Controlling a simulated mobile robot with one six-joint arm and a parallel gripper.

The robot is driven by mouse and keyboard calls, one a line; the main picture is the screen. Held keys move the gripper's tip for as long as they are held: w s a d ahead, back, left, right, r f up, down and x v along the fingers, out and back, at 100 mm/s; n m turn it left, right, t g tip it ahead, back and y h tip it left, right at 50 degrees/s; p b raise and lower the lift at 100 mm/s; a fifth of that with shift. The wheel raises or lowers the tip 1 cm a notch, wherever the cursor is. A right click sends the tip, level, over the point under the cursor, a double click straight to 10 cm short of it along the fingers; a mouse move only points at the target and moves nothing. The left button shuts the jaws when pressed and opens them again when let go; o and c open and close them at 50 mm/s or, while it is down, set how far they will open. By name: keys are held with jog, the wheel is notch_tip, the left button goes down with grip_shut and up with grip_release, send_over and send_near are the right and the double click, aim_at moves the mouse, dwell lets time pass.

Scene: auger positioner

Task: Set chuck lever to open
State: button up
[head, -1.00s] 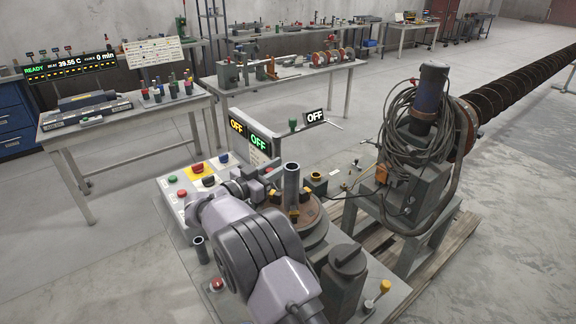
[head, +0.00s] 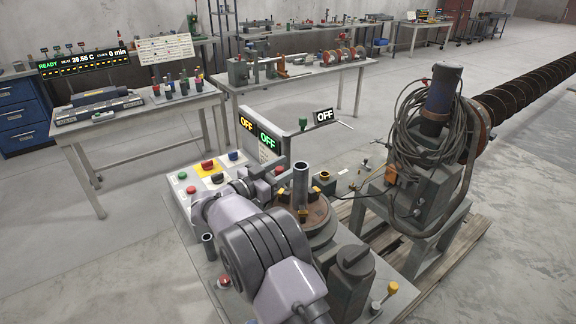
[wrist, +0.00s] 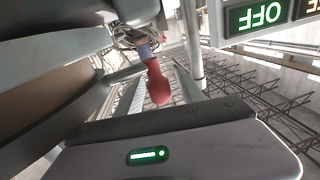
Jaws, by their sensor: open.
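A red knob (wrist: 158,84) on a pale shaft shows in the wrist view, between the two grey fingers of my gripper (wrist: 158,80). The fingers are apart, and I cannot tell whether they touch it. In the head view my gripper (head: 270,178) is over the machine bench, just left of the upright grey tube (head: 300,184) on the round brown chuck (head: 306,214). A small red knob (head: 279,169) shows beside it, partly hidden. No label marks the chuck lever, so I cannot confirm that this knob belongs to it. A yellow-knobbed lever (head: 391,288) stands at the front right.
Signs reading OFF (head: 267,141) stand behind the bench; one also shows upside down in the wrist view (wrist: 259,17). Push buttons (head: 208,166) are at the left. A grey block (head: 350,275) is at the front, and the cabled motor unit (head: 435,145) is at the right.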

jog(key=p+v, duration=0.2)
jog(key=v, duration=1.4)
jog(key=shift+s+a+p, duration=0.15)
jog(key=shift+s+p, duration=0.05)
jog(key=shift+p, duration=0.2)
jog(key=w+d+r+t+y, duration=0.1)
jog(key=w+d+r+y, duration=0.15)
jog(key=r, duration=0.25)
jog(key=w+d+r+m+t+y, duration=0.1)
jog(key=w+d+r+y, duration=0.15)
jog(key=w+r, duration=0.2)
jog(key=w+d+r+y, duration=0.2)
jog(key=w+d+r, duration=0.1)
jog(key=r, duration=0.3)
jog(key=s+d+r+n+y+b, duration=0.2)
jog(key=s+d+r+n+y, duration=0.2)
jog(key=s+d+r+y, duration=0.35)
jog(key=s+d+f+g, duration=0.3)
jog(key=s+d+f, duration=0.1)
jog(key=s, duration=0.7)
jog(key=s+d+f+n+g, duration=0.1)
jog(key=s+d+f+g, duration=0.2)
jog(key=s+f, duration=0.4)
jog(key=s+d+f+g, duration=0.3)
jog(key=s+d+f, duration=0.2)
jog(key=s, duration=1)
jog(key=shift+s+f+g, duration=0.2)
jog(key=shift+f+g, duration=0.1)
jog(key=shift+f, duration=0.15)
